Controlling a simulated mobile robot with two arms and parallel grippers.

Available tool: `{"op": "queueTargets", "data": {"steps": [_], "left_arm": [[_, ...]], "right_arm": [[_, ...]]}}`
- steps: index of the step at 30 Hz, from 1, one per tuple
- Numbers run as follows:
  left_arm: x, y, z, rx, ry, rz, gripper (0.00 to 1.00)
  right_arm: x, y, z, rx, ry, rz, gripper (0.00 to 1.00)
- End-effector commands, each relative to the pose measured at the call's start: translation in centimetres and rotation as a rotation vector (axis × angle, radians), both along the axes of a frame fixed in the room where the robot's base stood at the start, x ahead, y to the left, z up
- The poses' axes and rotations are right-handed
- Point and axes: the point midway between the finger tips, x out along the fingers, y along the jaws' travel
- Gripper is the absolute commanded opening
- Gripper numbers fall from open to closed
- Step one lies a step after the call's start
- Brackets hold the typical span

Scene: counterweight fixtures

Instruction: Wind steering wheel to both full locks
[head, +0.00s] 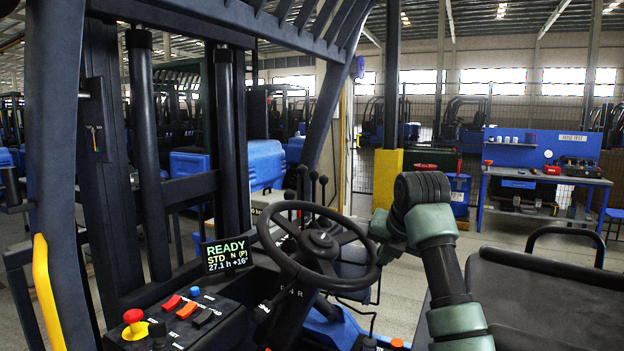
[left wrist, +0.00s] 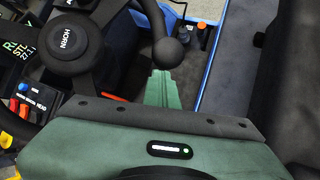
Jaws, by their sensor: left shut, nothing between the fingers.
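The black steering wheel (head: 320,241) stands in the middle of the head view, on its column in the truck cab. Its hub, marked HORN, fills the upper left of the left wrist view (left wrist: 68,42). A round black knob (left wrist: 168,52) on the wheel shows there. I cannot make the knob out in the head view. My green left gripper (head: 376,226) is beside the right part of the rim. In the left wrist view its fingers (left wrist: 160,76) are shut and empty, with tips close to the knob; contact is unclear. My right gripper is not in view.
A display (head: 229,254) reads READY, STD, N (P), 27.1 h, +16°. A switch panel with a red button (head: 133,317) sits at lower left. Several levers stand behind the wheel. The black seat (head: 550,300) is at right; the yellow grab bar (head: 48,295) at left.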

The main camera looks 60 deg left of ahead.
Motion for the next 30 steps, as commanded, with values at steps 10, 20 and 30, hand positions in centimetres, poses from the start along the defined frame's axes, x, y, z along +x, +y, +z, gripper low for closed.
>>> {"op": "queueTargets", "data": {"steps": [10,20,30], "left_arm": [[4.1,2.8,0.5,-0.001,-0.001,-0.002,0.0],[6.9,6.4,1.4,0.0,-0.001,-0.001,0.0],[8.6,10.7,2.8,0.0,-0.002,0.0,0.0]], "right_arm": [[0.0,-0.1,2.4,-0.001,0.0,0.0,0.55],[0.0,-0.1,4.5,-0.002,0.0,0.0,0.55],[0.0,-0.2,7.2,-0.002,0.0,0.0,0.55]]}}
